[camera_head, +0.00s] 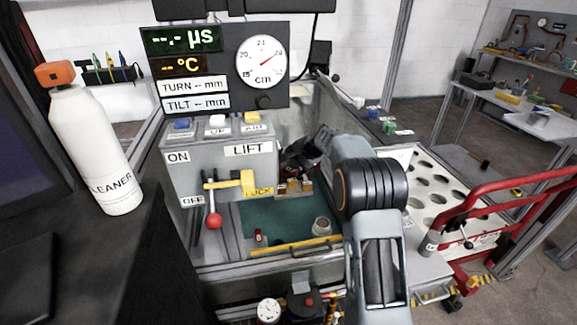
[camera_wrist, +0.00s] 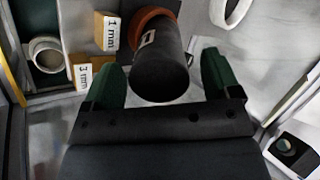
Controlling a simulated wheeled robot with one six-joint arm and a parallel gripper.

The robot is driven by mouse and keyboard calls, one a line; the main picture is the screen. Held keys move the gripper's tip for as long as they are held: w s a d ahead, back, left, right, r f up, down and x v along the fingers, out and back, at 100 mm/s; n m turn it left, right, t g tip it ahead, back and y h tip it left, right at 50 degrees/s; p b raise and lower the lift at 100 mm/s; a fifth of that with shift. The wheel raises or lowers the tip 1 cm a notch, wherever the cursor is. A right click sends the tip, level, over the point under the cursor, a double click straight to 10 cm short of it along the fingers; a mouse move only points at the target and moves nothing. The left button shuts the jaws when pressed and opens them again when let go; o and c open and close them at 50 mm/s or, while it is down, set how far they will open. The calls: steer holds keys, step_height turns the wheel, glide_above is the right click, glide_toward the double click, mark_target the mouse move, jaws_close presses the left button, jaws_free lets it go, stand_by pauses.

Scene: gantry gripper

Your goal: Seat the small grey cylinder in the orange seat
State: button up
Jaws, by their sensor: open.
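A dark grey cylinder (camera_wrist: 160,72) with a small pale label stands between my gripper's fingers in the wrist view. An orange ring (camera_wrist: 157,15), which looks like the orange seat, surrounds its far end; I cannot tell how deep the cylinder sits in it. My gripper (camera_wrist: 160,62) is open, with one green finger on each side of the cylinder and a visible gap at each side. In the head view my arm hides most of the gripper and the cylinder.
Blocks marked 1 mm (camera_wrist: 107,31) and 3 mm (camera_wrist: 80,72) stand left of the cylinder. A pale round cup (camera_head: 321,226) sits on the green mat (camera_head: 275,220). The lift control box (camera_head: 220,160) with its levers stands left of my arm, and a perforated white panel (camera_head: 425,190) lies right.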

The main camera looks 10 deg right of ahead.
steer(key=shift+x, duration=1.05)
steer(key=shift+c, duration=0.3)
steer(key=shift+r, duration=0.1)
steer(key=c, duration=1.3)
steer(key=shift+c, duration=0.2)
steer(key=shift+r, duration=0.1)
step_height(320, 180, up, 18)
steer(key=p, duration=0.3)
